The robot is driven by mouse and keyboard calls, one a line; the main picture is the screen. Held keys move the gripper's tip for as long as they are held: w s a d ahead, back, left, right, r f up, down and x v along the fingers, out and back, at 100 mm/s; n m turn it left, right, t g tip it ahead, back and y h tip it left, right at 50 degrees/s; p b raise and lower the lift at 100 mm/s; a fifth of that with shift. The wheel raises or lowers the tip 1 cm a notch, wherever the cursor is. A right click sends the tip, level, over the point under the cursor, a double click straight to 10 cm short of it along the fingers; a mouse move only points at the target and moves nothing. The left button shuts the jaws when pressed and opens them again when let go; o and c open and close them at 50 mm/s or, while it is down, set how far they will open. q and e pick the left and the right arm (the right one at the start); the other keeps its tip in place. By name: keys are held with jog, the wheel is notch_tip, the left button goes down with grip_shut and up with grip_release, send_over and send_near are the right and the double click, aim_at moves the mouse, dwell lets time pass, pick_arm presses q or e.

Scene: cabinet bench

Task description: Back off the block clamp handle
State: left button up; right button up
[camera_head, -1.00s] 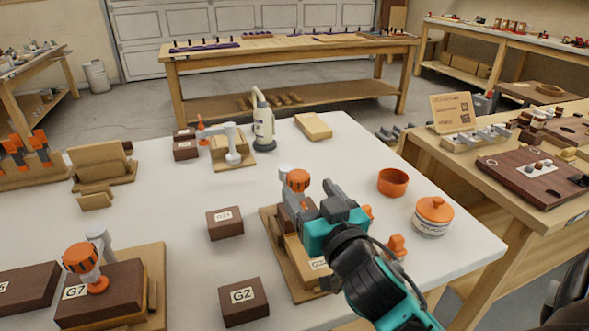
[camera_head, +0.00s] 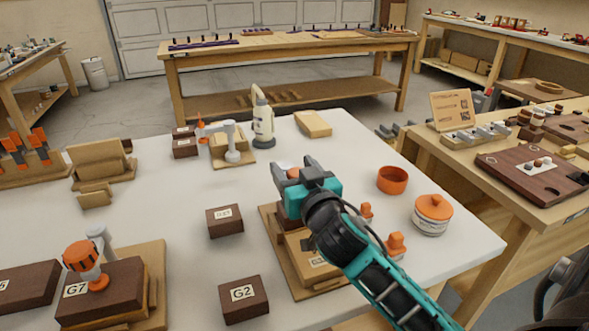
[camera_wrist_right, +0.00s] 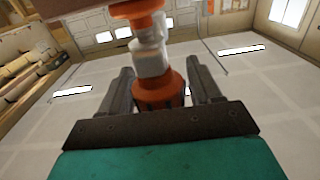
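A block clamp stands on a wooden base (camera_head: 284,262) near the middle of the table in the head view. Its orange handle (camera_head: 293,173) shows between the fingertips of my right gripper (camera_head: 293,167); the gripper hides most of the clamp. In the right wrist view the orange handle (camera_wrist_right: 158,88) sits between the two dark fingers of my right gripper (camera_wrist_right: 160,72), with a grey stem and an orange pad (camera_wrist_right: 135,8) beyond it. Gaps show beside the handle, so the fingers look open around it. My left gripper is not in view.
A similar clamp with an orange handle (camera_head: 81,256) stands on block G7 (camera_head: 105,283) at left. Block G2 (camera_head: 243,300) and a smaller dark block (camera_head: 225,221) are left of the base. An orange bowl (camera_head: 392,180) and a lidded jar (camera_head: 432,214) stand to the right.

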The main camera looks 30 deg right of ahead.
jog(key=c, duration=0.8)
